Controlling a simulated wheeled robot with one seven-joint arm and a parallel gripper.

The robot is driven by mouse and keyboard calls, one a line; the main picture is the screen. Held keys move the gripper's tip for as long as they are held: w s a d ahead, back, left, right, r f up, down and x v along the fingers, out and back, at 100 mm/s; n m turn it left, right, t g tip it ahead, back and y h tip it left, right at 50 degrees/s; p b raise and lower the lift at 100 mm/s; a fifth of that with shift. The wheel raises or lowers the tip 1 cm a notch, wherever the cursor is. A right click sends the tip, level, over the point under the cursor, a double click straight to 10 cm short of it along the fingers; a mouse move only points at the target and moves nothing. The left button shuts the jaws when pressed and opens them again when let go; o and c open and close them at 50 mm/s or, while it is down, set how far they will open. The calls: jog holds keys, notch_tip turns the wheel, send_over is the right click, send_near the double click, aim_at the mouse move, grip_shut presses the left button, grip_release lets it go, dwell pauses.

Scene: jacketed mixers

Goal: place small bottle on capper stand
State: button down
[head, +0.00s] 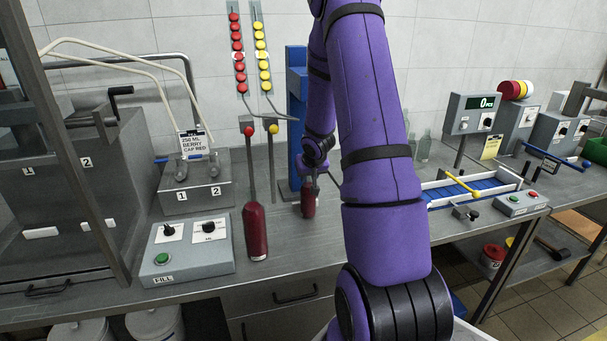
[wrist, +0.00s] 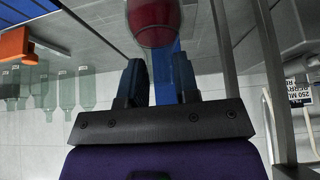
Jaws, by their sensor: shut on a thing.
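The small bottle (head: 308,203), filled dark red, is upright in front of the foot of a blue column (head: 296,110), which looks like the capper stand. My gripper (wrist: 159,63) is shut on the bottle's upper part; the bottle's red body (wrist: 154,22) shows past the fingertips in the wrist view. In the head view my arm comes down from above and partly covers the column and gripper. I cannot tell whether the bottle's bottom touches the surface. A larger red bottle (head: 255,232) stands on the bench to the left.
A filler with nozzles (head: 196,180) and a FILL control box (head: 188,250) stand left. Red and yellow cap chutes (head: 238,55) hang on the wall behind. Clear bottles (head: 423,146), a blue conveyor (head: 470,190) and a counter display (head: 478,112) are right.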

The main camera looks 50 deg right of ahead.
jog(key=shift+d+f, duration=0.1)
jog(key=shift+f, duration=0.05)
jog(key=c, duration=0.8)
grip_release()
jog(key=shift+c, duration=0.2)
